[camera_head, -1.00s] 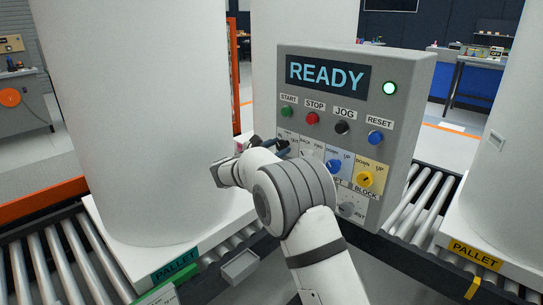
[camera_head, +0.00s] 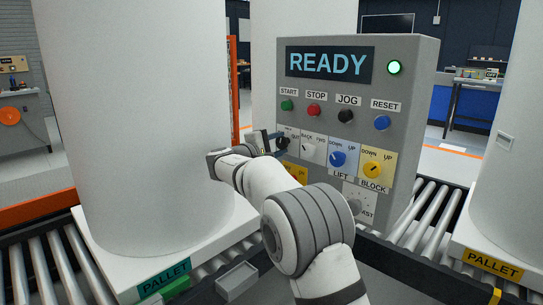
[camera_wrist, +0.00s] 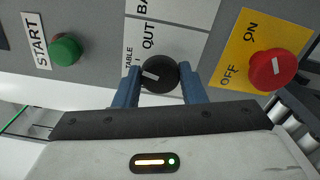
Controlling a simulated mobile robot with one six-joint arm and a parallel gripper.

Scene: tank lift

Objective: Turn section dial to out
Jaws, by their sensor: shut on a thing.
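The black section dial (camera_head: 283,142) is at the left end of the dial row on the grey control panel (camera_head: 420,95). In the wrist view the dial (camera_wrist: 160,75) sits between the two blue fingers of my gripper (camera_wrist: 160,88), which is shut on it. The label on the opposite side is mostly hidden by my gripper. In the head view my gripper (camera_head: 272,142) reaches the dial from the left.
A red ON/OFF knob (camera_wrist: 273,70) is close below the dial. Further dials are to the right, including blue LIFT (camera_head: 338,159). A large white tank (camera_head: 135,120) stands close on the left.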

